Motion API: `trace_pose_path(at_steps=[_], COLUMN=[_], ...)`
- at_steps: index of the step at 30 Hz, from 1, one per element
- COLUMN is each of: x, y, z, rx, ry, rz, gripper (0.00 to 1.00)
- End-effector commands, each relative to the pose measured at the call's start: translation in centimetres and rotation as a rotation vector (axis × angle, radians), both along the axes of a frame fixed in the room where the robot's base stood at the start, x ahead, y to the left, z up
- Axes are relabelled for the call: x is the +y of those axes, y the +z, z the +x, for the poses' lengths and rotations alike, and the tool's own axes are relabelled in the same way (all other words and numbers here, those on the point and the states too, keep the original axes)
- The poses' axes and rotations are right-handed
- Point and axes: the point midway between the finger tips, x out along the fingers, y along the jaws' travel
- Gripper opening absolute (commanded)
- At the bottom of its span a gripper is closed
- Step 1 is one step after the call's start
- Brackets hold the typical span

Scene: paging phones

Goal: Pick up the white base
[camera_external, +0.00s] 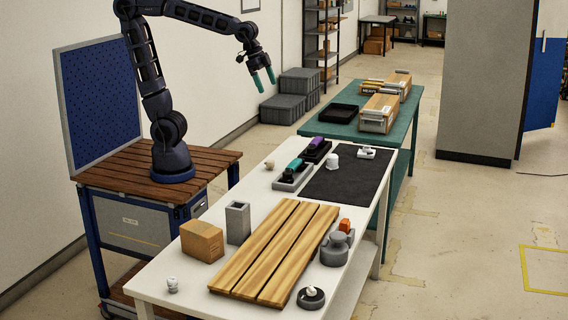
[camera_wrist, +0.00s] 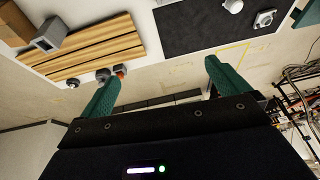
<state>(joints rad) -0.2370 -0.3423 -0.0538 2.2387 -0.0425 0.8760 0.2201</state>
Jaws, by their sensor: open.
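A small, low, white base-like piece (camera_external: 366,152) lies at the back right of the black mat (camera_external: 345,182). It also shows in the wrist view (camera_wrist: 264,18), near the top right. A taller white piece (camera_external: 333,161) stands left of it on the mat; it shows at the top edge of the wrist view (camera_wrist: 233,5). I cannot tell for sure which one is the white base. My gripper (camera_external: 264,80), with green fingers, is open and empty, high above and left of both pieces. Its spread fingers also show in the wrist view (camera_wrist: 160,75).
Grey and black trays holding a teal device (camera_external: 294,165) and a purple device (camera_external: 317,143) sit left of the mat. A slatted wooden board (camera_external: 276,252), a cardboard box (camera_external: 202,241) and a grey square holder (camera_external: 238,222) occupy the white table's front. A green table (camera_external: 345,128) stands behind.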

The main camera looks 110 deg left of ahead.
Motion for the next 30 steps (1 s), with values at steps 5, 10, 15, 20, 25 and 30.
trace_pose_path(at_steps=[5,10,15,20,25,30], x=[3.5,7.1,11.4,15.7,20.9,26.4], y=[-0.5,-1.5,-3.1,-5.1,-7.9,-11.2], z=[5.1,9.7,14.0,17.6,20.9,23.6], rx=[0.013,0.02,0.025,0.028,0.028,0.025], ry=[0.003,0.0,-0.001,-0.002,0.001,0.005], rz=[0.005,0.006,0.007,0.002,-0.005,-0.013], gripper=[1.0,1.0,1.0,1.0,1.0,1.0])
